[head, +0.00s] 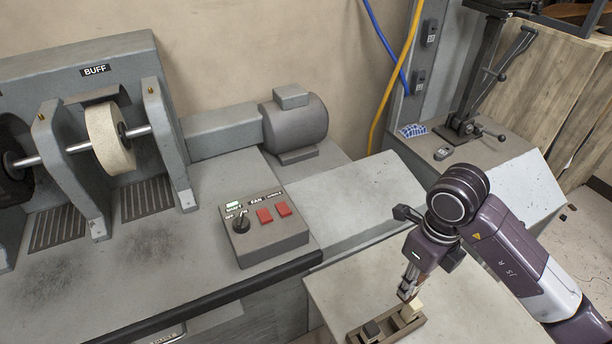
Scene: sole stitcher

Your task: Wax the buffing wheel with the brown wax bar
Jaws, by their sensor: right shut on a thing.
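The buffing wheel (110,140), a pale cream disc, sits on a steel shaft under the BUFF label at the left. My right gripper (407,291) points down at the small wooden tray (386,335) on the front bench, far to the right of the wheel. Its fingers are shut on a small brown piece that looks like the brown wax bar, mostly hidden by the fingers. A cream bar (412,310) and a dark grey bar (371,330) sit in the tray, the cream one just below the fingertips. My left gripper is out of view.
A control box (264,228) with a knob and two red switches stands on the machine bench. A motor (294,122) is behind it. A darker wheel (12,165) shows at the left edge. Metal guards (66,170) flank the buffing wheel. The bench between wheel and control box is clear.

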